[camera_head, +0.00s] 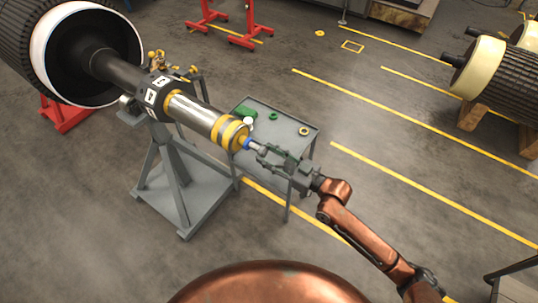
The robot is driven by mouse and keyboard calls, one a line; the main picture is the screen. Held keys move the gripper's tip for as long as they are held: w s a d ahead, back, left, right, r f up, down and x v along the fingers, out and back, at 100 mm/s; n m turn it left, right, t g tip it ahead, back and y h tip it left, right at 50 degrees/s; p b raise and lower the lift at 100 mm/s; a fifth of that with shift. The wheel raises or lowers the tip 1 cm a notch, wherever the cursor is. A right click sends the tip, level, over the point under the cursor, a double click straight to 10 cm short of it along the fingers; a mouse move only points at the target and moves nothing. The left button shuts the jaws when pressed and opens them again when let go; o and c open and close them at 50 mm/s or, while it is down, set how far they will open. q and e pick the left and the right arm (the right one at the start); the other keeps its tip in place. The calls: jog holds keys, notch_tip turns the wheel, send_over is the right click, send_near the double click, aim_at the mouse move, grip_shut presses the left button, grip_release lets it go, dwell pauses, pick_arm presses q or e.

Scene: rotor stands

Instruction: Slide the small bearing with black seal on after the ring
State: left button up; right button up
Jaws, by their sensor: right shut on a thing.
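The rotor shaft (193,112) points from the upper left down to the middle, with a silver sleeve and yellow and grey bands (231,132) near its end. A blue band (248,143) and a small metallic part show at the shaft's tip. My right gripper (264,155) is shut on a small part at this tip. The part is too small and too covered by the fingers to tell if it is the bearing with black seal, or whether it is around the shaft or just before it. My left gripper is out of view.
A grey table (285,122) behind the gripper bears green parts (246,112), a green ring (273,116) and a yellowish ring (304,131). A grey stand (183,186) carries the shaft. Another rotor (490,75) rests at upper right.

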aim_at(259, 148)
jog(key=shift+x, duration=0.8)
dwell(0.7)
jog(key=shift+w+a, duration=0.2)
jog(key=shift+a, duration=0.1)
jog(key=shift+w+a, duration=0.15)
jog(key=shift+a, duration=0.05)
jog(key=shift+w+a, duration=0.4)
jog(key=shift+a, duration=0.15)
jog(key=shift+w+a, duration=0.2)
jog(key=shift+a, duration=0.1)
dwell(0.5)
jog(key=o, duration=1.1)
jog(key=shift+o, duration=0.3)
